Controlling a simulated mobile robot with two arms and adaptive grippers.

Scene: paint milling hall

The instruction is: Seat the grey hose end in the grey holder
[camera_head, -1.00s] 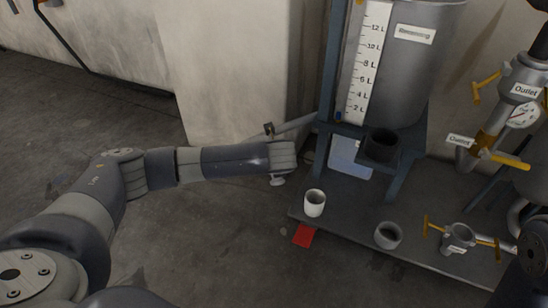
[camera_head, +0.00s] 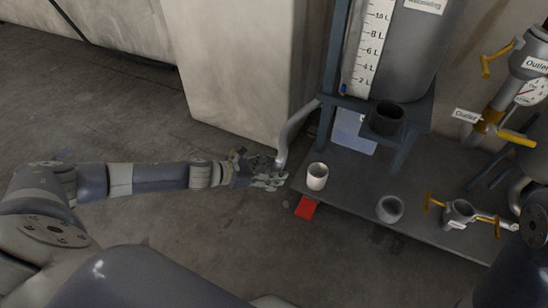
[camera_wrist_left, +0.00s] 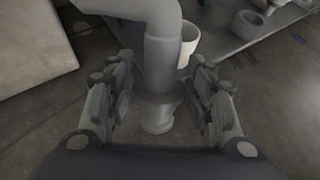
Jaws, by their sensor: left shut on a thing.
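The grey hose (camera_head: 291,132) curves down beside the tank stand, and its lower end is at my left gripper (camera_head: 262,177). In the left wrist view the hose end (camera_wrist_left: 158,112), with a collar and a short nozzle, points down between the fingers of my left gripper (camera_wrist_left: 160,100), which is shut on it. The grey holder (camera_head: 390,209), an open round cup, stands on the dark platform to the right of the gripper, apart from the hose end. It appears empty. My right gripper is out of view.
A white cup (camera_head: 317,176) stands on the platform (camera_head: 350,190) between the gripper and grey holder. A red patch (camera_head: 306,207) is at the platform's edge. A valve (camera_head: 460,214) with yellow handles stands right of the holder.

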